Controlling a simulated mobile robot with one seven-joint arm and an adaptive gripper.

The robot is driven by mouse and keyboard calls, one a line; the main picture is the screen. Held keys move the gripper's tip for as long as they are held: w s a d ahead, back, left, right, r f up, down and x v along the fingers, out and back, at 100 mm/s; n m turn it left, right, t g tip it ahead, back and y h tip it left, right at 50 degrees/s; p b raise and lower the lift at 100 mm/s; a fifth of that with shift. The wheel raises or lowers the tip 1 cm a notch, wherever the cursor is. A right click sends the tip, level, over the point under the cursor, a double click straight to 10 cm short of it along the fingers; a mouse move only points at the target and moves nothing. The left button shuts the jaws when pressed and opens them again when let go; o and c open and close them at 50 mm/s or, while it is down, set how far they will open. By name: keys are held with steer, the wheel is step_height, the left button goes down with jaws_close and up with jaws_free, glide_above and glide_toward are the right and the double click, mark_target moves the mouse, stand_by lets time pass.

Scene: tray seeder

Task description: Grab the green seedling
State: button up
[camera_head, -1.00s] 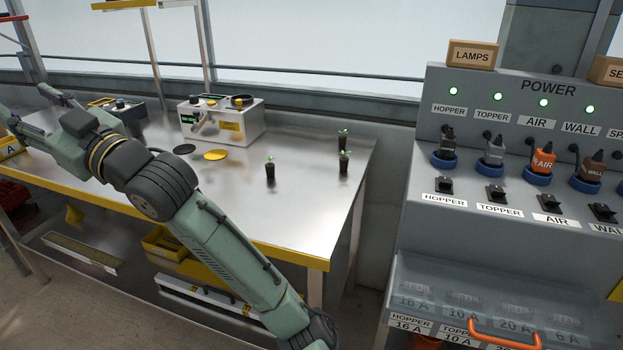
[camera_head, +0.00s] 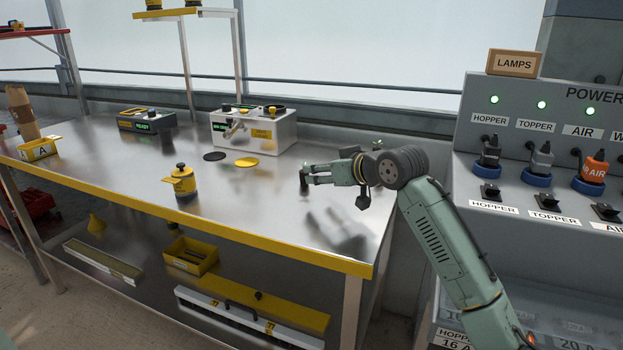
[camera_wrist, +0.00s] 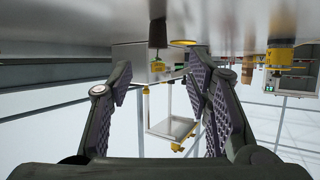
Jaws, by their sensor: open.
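A seedling in a dark plug (camera_head: 303,186) stands upright on the steel table, with a little green just showing at its top. My gripper (camera_head: 309,174) reaches in low from the right, its fingertips close to this plug. In the wrist view, which is upside down, the dark plug (camera_wrist: 157,33) lies ahead, between the lines of the two open fingers (camera_wrist: 160,68). The fingers are apart and hold nothing; I cannot tell whether one touches the plug. Green leaves of another seedling (camera_head: 377,144) show behind my arm, its plug hidden.
A white box device (camera_head: 284,133) stands behind, with a black disc (camera_head: 214,156) and a yellow disc (camera_head: 246,162) before it. A yellow pot (camera_head: 184,182) stands to the left. The power panel (camera_head: 535,115) rises at the right. The table's front middle is clear.

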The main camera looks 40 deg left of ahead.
steer(key=p+x, duration=0.1)
steer(key=x, duration=0.7)
steer(key=shift+w, duration=0.15)
steer(key=c, duration=1)
